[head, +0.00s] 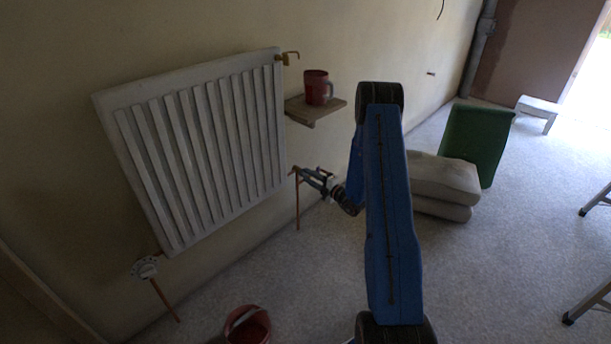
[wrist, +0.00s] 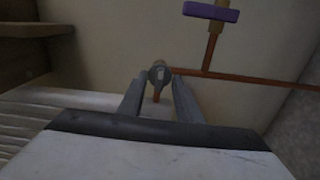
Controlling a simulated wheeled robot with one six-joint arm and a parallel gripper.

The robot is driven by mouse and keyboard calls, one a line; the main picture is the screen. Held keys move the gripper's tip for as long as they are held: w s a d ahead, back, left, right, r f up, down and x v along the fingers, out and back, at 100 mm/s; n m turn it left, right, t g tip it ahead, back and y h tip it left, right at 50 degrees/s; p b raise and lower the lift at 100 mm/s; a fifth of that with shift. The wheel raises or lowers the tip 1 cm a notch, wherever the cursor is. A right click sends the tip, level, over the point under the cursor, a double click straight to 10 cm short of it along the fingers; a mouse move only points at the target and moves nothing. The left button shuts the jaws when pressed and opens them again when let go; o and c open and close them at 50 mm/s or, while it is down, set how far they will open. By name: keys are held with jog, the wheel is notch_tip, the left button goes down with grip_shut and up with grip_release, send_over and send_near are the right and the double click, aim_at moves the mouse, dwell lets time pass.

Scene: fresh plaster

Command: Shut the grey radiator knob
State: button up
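The grey radiator knob (wrist: 159,74) shows in the wrist view, small and rounded with a paler mark in its middle. It sits on a copper pipe. My gripper (wrist: 160,80) has its two grey fingers apart, one on each side of the knob, with what look like narrow gaps. I cannot tell whether either finger touches it. In the head view my gripper (head: 308,175) is at the lower right corner of the white radiator (head: 200,150), by a copper pipe (head: 298,205). The knob cannot be made out there behind the fingers.
A purple handle (wrist: 211,11) sits on a nearby pipe. A whitish valve (head: 145,267) is at the radiator's lower left. A red bucket (head: 247,327) and stacked sacks (head: 442,180) stand on the floor.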

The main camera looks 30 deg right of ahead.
jog(key=v, duration=1.2)
dwell(0.5)
jog(key=shift+r, duration=0.15)
